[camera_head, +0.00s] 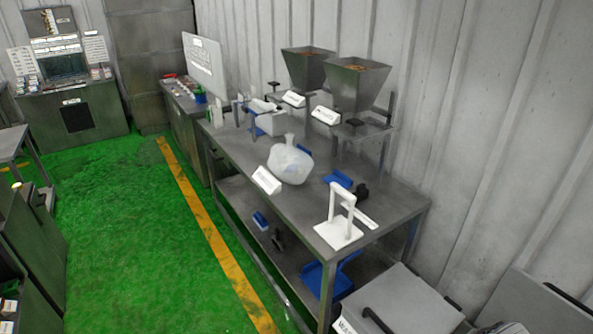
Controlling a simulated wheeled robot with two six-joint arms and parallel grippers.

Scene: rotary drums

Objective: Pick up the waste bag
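A whitish, translucent waste bag (290,164) with a gathered neck stands on the grey metal workbench (235,150), near the middle of its top. A white label stand (267,180) is just in front of it and to its left. Neither of my grippers shows in the head view, so nothing of mine is seen touching the bag.
A white stand (340,221) is at the bench's near end, with blue scoops (338,179) between. Two metal hoppers (357,82) rise behind the bag by the corrugated wall. The green floor (120,220) left of the bench is clear, with a yellow line.

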